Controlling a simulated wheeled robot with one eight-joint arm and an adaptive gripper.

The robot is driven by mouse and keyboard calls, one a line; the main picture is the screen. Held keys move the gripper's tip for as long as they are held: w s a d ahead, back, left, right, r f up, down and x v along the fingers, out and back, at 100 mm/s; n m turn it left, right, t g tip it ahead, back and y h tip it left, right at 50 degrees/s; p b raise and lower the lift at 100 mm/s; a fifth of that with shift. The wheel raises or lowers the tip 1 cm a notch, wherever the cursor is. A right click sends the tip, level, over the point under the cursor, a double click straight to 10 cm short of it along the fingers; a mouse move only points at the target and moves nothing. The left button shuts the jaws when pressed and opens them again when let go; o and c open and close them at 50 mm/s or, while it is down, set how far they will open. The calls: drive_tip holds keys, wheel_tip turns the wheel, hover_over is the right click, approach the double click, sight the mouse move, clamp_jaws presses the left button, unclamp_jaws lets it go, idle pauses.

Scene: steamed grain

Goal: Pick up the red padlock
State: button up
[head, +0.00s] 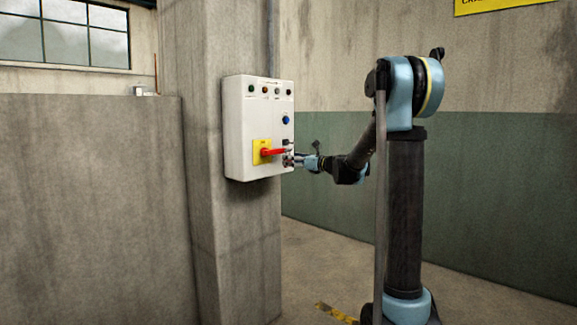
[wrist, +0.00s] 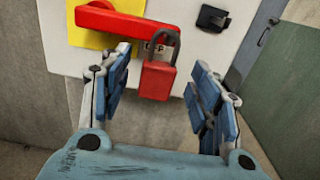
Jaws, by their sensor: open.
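The red padlock (wrist: 157,80) hangs body-down by its grey shackle in the wrist view, at the end of the red switch handle (wrist: 112,22). My gripper (wrist: 160,88) is open, with one blue-padded finger on each side of the padlock and a gap between each finger and the padlock body. In the head view my gripper (head: 293,160) is at the lower right of the white control box (head: 237,125). The padlock is too small and too covered by my gripper to make out clearly there. The red handle (head: 272,152) lies level on a yellow plate (head: 258,148).
The box is mounted on a concrete pillar (head: 235,230) and has several small buttons and a blue knob (head: 285,120). A black latch (wrist: 213,18) sits on the box to the right of the padlock. A low concrete wall (head: 90,200) stands at left; the floor at right is open.

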drive_tip(key=shift+w+a, duration=0.35)
drive_tip(key=shift+a, duration=0.2)
drive_tip(key=c, duration=1.2)
drive_tip(key=shift+r, duration=0.1)
